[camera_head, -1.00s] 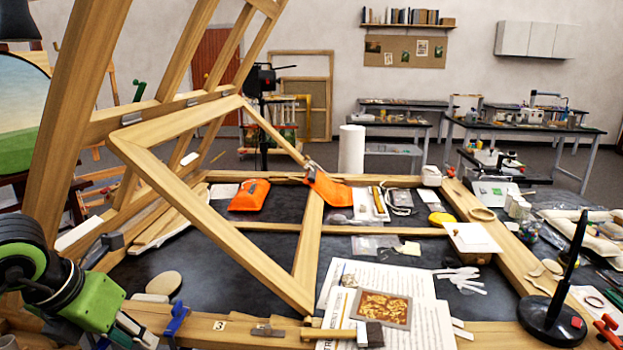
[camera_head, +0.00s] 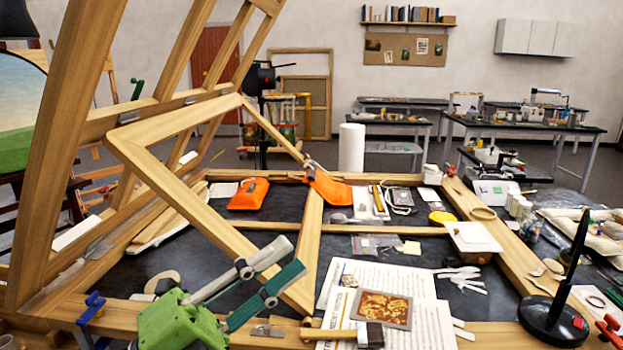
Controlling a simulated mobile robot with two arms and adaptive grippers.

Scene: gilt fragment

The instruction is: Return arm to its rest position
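My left gripper (camera_head: 290,257) reaches in from the lower left with its green body low in the picture. Its two fingers, one grey and white and one dark green, point up and right. A gap shows between them, so it is open, and I see nothing held. The fingertips overlap the lower diagonal beam of the tilted wooden frame (camera_head: 195,210) in the picture; I cannot tell whether they touch. The gilt fragment (camera_head: 383,309) lies on printed sheets (camera_head: 430,318) right of the gripper. My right gripper is not in view.
A blue clamp (camera_head: 92,308) is at the lower left. Orange pouches (camera_head: 248,194) lie farther back. A black stand (camera_head: 553,318) is at the right. Dark table surface (camera_head: 270,238) shows within the wooden beams.

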